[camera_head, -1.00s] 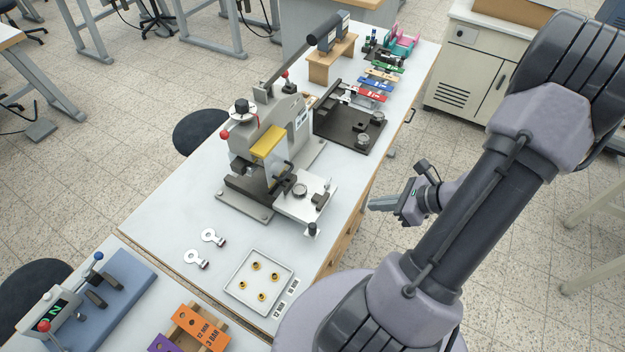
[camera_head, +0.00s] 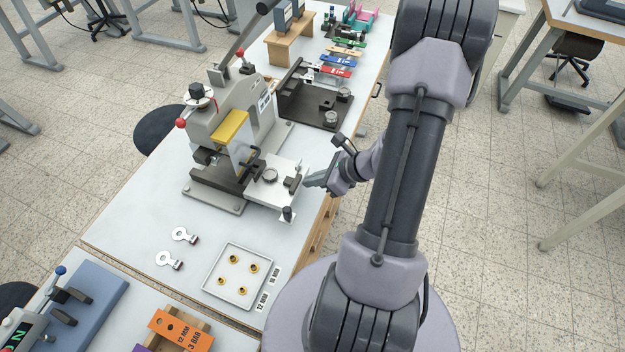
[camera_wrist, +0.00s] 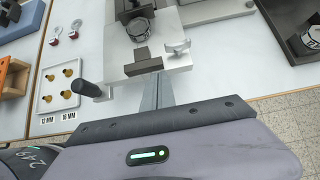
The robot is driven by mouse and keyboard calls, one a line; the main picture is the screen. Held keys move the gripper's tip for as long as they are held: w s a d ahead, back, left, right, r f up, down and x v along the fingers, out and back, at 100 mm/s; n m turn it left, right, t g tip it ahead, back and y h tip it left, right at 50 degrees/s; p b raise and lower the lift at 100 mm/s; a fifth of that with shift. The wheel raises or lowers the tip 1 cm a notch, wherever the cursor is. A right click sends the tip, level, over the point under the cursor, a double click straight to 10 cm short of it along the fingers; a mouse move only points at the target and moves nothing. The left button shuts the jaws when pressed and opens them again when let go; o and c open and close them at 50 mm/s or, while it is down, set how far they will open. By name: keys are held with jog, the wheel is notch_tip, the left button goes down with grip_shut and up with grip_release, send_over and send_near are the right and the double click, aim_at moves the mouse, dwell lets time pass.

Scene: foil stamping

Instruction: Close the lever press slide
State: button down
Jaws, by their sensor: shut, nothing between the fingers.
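The lever press (camera_head: 235,135) stands on the white table, grey with a yellow block and red knobs. Its slide (camera_head: 272,184), a light metal plate, sticks out at the front right, with a round fixture, a dark block and a dark upright knob (camera_head: 288,213) at its outer corner. The slide also shows in the wrist view (camera_wrist: 165,65), with its dark handle (camera_wrist: 87,88) to the left. My gripper (camera_head: 308,181) is shut and empty, its fingertips close to the slide's outer edge. In the wrist view the fingers (camera_wrist: 157,92) reach the plate's edge; contact is unclear.
A white tray (camera_head: 262,249) with several brass rings lies in front of the press, with two metal tags (camera_head: 184,236) beside it. A dark fixture plate (camera_head: 308,112) is behind the slide. An orange gauge block (camera_head: 181,329) is at the near edge.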

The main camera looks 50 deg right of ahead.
aim_at(264, 164)
jog(key=w+a+b, duration=0.1)
jog(key=w+a, duration=0.1)
jog(key=w, duration=0.2)
jog(key=w+a+b, duration=0.1)
jog(key=w, duration=0.4)
jog(key=w+a+b, duration=0.1)
jog(key=w+a, duration=0.1)
jog(key=w, duration=0.2)
jog(key=shift+w+a+b, duration=0.25)
jog(key=shift+a+b, duration=0.05)
jog(key=shift+a, duration=0.05)
jog(key=shift+w+a, duration=0.15)
jog(key=shift+w, duration=0.3)
jog(key=shift+r, duration=0.1)
